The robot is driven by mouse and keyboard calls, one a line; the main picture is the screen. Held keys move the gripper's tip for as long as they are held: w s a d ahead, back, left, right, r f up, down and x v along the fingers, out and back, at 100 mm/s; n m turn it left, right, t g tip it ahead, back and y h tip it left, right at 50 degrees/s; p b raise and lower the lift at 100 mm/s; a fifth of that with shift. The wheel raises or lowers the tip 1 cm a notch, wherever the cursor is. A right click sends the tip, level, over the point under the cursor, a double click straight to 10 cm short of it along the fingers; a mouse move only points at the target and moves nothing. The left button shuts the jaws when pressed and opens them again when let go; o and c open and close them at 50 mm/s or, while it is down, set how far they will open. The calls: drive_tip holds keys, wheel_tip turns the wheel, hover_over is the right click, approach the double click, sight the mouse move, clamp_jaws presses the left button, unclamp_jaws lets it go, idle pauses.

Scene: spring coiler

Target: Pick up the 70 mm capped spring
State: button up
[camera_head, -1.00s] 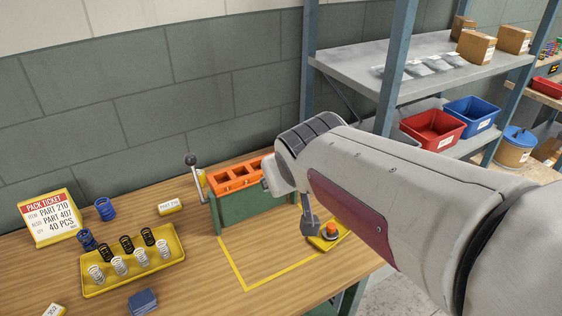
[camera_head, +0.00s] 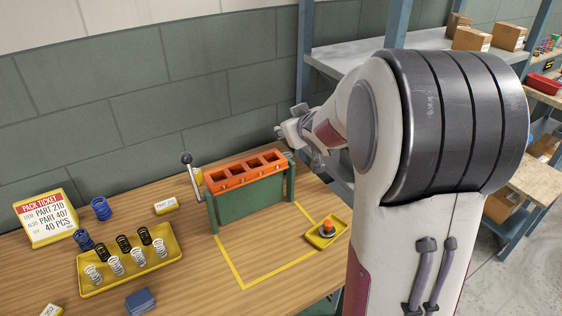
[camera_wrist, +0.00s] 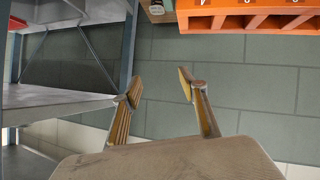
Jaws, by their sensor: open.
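I cannot tell which spring is the 70 mm capped one. In the head view, a yellow tray (camera_head: 128,284) holds several black springs (camera_head: 124,244) at the back and white springs (camera_head: 116,264) in front. A partly cut-off coil-like object (camera_wrist: 156,6) shows at the top edge of the wrist view. My gripper (camera_wrist: 158,88) is open and empty, with bare wall between its fingers. It hangs in the air near the fixture's right end.
An orange slotted block (camera_head: 244,172) on a green frame (camera_head: 250,196) has a lever (camera_head: 190,172) at its left. A shelf post (camera_wrist: 128,40) stands close to my gripper. The yellow-taped area (camera_head: 260,262) is mostly clear.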

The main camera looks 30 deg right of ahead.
drive_tip(key=w+d+f+n+t+y, duration=0.1)
drive_tip(key=w+d+f+t+y, duration=0.1)
drive_tip(key=w+d+f, duration=0.4)
drive_tip(key=n+y, duration=0.1)
drive_tip(key=y, duration=0.3)
approach(287, 156)
drive_tip(key=shift+w+a+f, duration=0.25)
drive_tip(key=shift+w+f, duration=0.65)
drive_tip(key=shift+w, duration=0.2)
drive_tip(key=shift+x, duration=1.35)
drive_tip(key=shift+x, duration=2.55)
